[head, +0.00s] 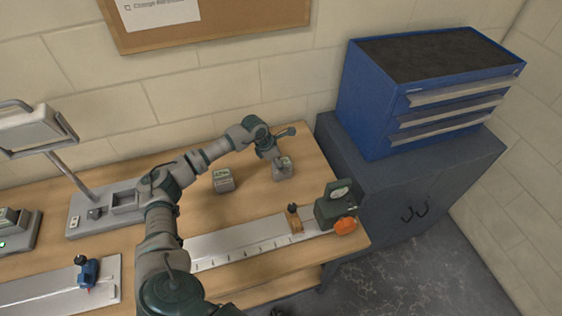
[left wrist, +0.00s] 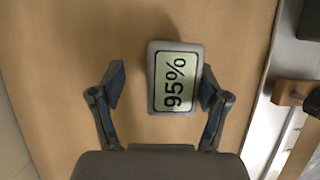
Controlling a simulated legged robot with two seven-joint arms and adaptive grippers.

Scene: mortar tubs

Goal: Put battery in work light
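A small grey battery (head: 283,170) with a pale display stands on the wooden bench below my left gripper (head: 274,155). In the left wrist view the battery (left wrist: 176,82) reads 95%. My left gripper (left wrist: 162,86) is open there, one finger on each side, with a wider gap on the left; contact is not visible. A second grey battery (head: 223,181) stands to the left on the bench. The work light has a lamp head (head: 30,132) on a bent arm and a grey base (head: 88,222) with a recess (head: 123,203). My right gripper is not in view.
A charger (head: 14,236) with a green light sits at the far left. A long metal ruler strip (head: 225,244) lies along the front, with a dark green tool (head: 334,208) at its right end. A blue drawer chest (head: 375,105) stands at right.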

